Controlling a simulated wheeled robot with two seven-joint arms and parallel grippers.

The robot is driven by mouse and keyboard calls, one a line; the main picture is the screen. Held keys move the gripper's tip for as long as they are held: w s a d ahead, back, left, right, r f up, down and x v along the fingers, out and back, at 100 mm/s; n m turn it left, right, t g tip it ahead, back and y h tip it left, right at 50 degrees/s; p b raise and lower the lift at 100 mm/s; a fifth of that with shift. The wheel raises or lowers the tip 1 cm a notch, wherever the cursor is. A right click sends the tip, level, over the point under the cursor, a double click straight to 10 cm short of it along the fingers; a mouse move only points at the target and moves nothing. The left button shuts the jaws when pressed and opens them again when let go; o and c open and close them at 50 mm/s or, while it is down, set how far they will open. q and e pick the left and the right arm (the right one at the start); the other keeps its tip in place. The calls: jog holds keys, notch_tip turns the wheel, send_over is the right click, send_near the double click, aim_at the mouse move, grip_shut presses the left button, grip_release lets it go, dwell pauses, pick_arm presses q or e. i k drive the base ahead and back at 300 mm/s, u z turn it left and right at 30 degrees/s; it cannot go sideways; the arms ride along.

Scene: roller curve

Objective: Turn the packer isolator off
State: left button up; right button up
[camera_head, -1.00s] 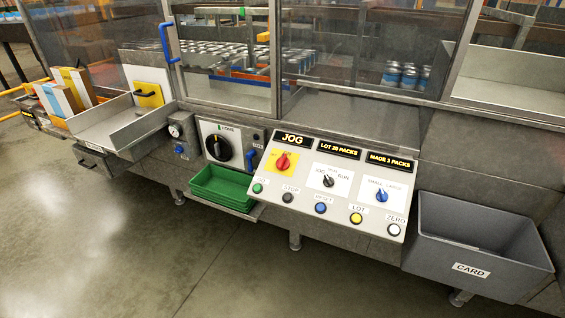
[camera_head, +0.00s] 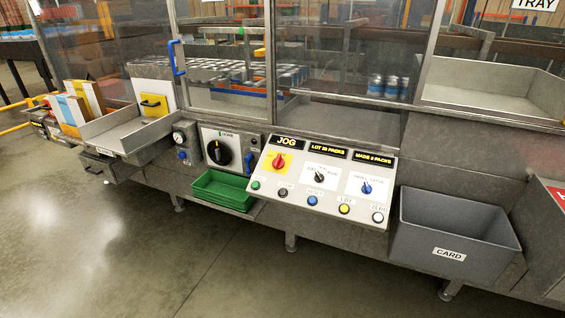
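The sloped control panel (camera_head: 322,187) is at the middle of the head view. At its upper left is a red rotary switch (camera_head: 279,160) on a yellow plate, which looks like the isolator; its label is too small to read. A black selector (camera_head: 319,177) and a blue selector (camera_head: 366,187) sit to its right. Several coloured push buttons run along the panel's lower edge. The display above the red switch reads JOG. Left of the panel is a large black dial (camera_head: 218,152) on a white plate. Neither of my grippers is in view.
A green tray (camera_head: 222,190) sits below the dial. A grey CARD bin (camera_head: 456,232) stands right of the panel. A blue door handle (camera_head: 177,57) is on the guard windows above. The floor in front is clear.

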aim_at(278, 162)
jog(key=z, duration=1.35)
jog(key=i, duration=0.6)
jog(key=u, duration=0.05)
